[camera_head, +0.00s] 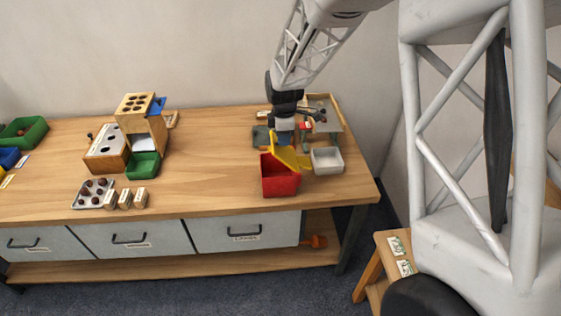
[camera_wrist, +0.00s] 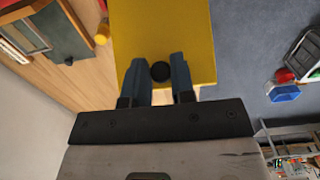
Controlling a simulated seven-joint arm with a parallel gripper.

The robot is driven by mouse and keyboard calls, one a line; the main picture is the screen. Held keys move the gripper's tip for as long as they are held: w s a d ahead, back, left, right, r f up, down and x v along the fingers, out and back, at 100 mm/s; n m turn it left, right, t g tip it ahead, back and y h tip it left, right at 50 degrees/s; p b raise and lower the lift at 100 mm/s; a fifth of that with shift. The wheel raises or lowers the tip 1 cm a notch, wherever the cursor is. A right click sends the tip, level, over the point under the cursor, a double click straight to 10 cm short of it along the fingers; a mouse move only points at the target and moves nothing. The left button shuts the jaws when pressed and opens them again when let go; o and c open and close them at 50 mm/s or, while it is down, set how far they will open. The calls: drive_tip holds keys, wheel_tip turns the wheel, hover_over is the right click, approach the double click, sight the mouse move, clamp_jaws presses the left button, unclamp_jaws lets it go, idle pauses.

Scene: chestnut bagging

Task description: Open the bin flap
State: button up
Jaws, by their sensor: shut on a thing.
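A red bin (camera_head: 280,182) stands on the workbench, right of its middle. Its yellow flap (camera_head: 288,152) is tilted up, with the bin's dark inside partly showing below it. My gripper (camera_head: 285,138) is above the flap, at its upper side. In the wrist view the yellow flap (camera_wrist: 165,30) fills the upper middle. A round black knob (camera_wrist: 160,71) sits on it between my two blue-grey fingers. My gripper (camera_wrist: 160,72) is shut on this knob.
A grey-white tray (camera_head: 327,160) stands right of the bin, close to it. A wooden-edged rack (camera_head: 328,105) is behind. A green box (camera_head: 143,166), a chestnut tray (camera_head: 92,194) and wooden blocks are to the left. Bare bench (camera_head: 210,165) lies between.

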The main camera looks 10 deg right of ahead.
drive_tip(key=shift+d+r, duration=0.1)
drive_tip(key=shift+d, duration=0.05)
drive_tip(key=shift+d+r, duration=0.2)
drive_tip(key=shift+d, duration=0.3)
drive_tip(key=shift+d+r, duration=0.15)
drive_tip(key=shift+d, duration=0.35)
drive_tip(key=shift+d, duration=0.1)
drive_tip(key=shift+d+r, duration=0.15)
drive_tip(key=shift+d, duration=1)
